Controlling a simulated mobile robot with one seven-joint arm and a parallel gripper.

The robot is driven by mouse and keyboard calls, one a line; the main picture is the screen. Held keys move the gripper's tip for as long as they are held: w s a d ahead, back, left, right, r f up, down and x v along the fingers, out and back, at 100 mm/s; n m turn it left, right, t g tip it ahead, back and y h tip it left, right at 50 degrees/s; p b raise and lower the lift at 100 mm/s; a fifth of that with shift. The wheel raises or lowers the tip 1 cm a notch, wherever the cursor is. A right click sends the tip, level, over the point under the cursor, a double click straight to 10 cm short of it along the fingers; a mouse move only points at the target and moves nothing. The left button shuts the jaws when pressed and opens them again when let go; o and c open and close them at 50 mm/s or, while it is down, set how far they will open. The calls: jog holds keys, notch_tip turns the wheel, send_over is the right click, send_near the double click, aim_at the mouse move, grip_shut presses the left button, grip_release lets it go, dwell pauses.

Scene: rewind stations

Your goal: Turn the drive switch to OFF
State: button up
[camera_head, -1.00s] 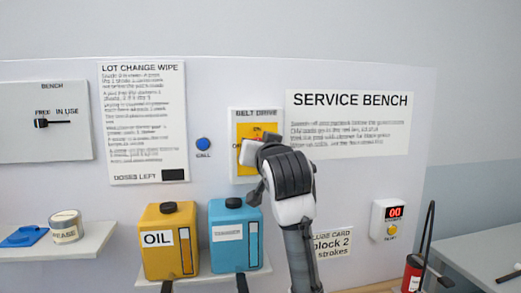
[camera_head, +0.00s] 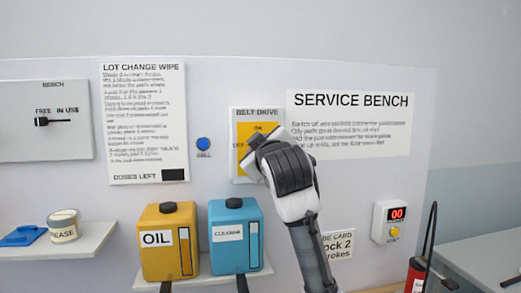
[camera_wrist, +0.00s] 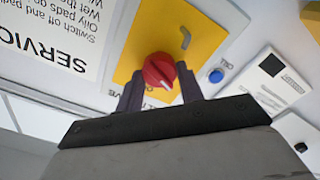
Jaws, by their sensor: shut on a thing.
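The belt drive panel (camera_head: 243,112) is a white plate with a yellow face on the wall, left of the SERVICE BENCH sign. In the head view my gripper (camera_head: 256,150) covers the lower right of the yellow face and hides the knob. "ON" shows above the gripper; the label at left is partly hidden.
A blue call button (camera_head: 203,144) is on the wall to the left. The yellow oil can (camera_head: 158,262) and blue cleaner can (camera_head: 222,262) stand on a shelf below. A counter box (camera_head: 389,222) and a red bottle (camera_head: 414,276) are at right.

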jog(key=shift+n+b, duration=0.3)
jog(key=shift+n, duration=1.9)
jog(key=o, duration=1)
jog(key=s+d+b, duration=0.2)
jog(key=s+b, duration=0.3)
jog(key=s, duration=0.8)
jog(key=shift+s+d, duration=0.3)
jog(key=shift+f, duration=0.1)
